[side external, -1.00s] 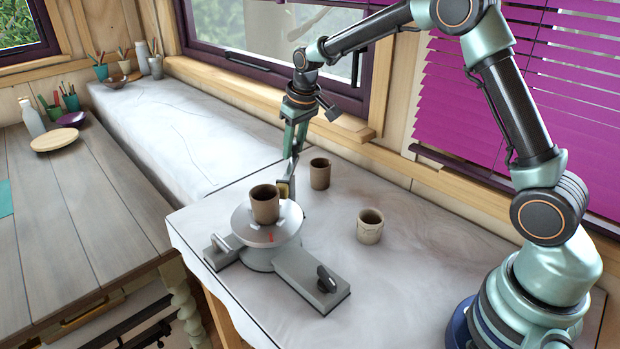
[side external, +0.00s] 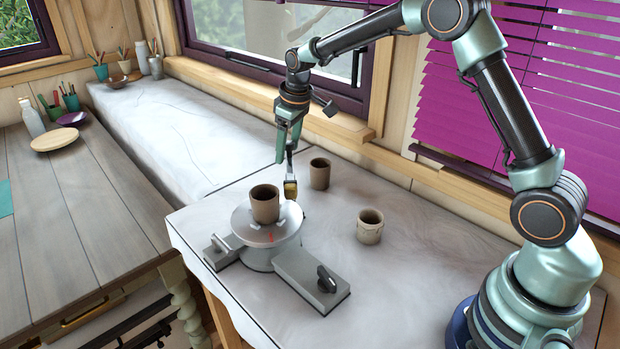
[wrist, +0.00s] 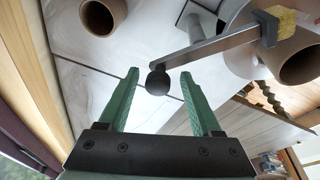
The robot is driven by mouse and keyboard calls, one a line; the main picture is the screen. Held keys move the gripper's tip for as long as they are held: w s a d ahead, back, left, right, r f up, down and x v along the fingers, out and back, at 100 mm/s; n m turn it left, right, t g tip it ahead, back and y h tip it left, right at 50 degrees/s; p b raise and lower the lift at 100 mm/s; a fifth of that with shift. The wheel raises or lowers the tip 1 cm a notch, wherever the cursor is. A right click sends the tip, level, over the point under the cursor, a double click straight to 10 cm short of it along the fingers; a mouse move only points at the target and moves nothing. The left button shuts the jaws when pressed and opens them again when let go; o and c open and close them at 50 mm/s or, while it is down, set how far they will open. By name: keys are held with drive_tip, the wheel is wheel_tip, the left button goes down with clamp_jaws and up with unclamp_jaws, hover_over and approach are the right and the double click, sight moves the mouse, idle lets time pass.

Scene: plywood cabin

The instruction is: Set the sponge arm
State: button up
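The sponge arm shows in the wrist view as a flat grey bar (wrist: 215,47) with a black knob (wrist: 158,80) at one end and a yellow sponge (wrist: 283,20) in a dark holder at the other. In the side view its sponge (side external: 290,190) is beside the brown cup (side external: 265,204) on the round turntable (side external: 243,226); I cannot tell if it touches. My gripper (wrist: 159,75) is open, with its green fingers on either side of the knob in the wrist view. It also shows in the side view (side external: 287,152), above and behind the turntable.
A brown cup (side external: 320,174) stands behind the turntable, and a paler cup (side external: 370,227) stands to its right. A grey base plate with a black handle (side external: 327,279) extends toward the front right. The right part of the white worktop (side external: 440,262) is clear.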

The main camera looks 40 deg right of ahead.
drive_tip(key=shift+r, duration=0.1)
drive_tip(key=shift+r, duration=0.6)
drive_tip(key=shift+v, duration=2.85)
drive_tip(key=shift+s, duration=0.1)
drive_tip(key=shift+c, duration=0.4)
drive_tip(key=shift+w+d+f+m, duration=0.1)
drive_tip(key=shift+w+f+m, duration=0.3)
drive_tip(key=shift+f, duration=0.75)
drive_tip(key=shift+w+a+f+m, duration=0.1)
drive_tip(key=shift+f+m, duration=0.5)
drive_tip(key=shift+f, duration=0.55)
drive_tip(key=shift+w+d+f+m, duration=0.1)
drive_tip(key=shift+w+f+m, duration=0.3)
drive_tip(key=shift+f, duration=0.75)
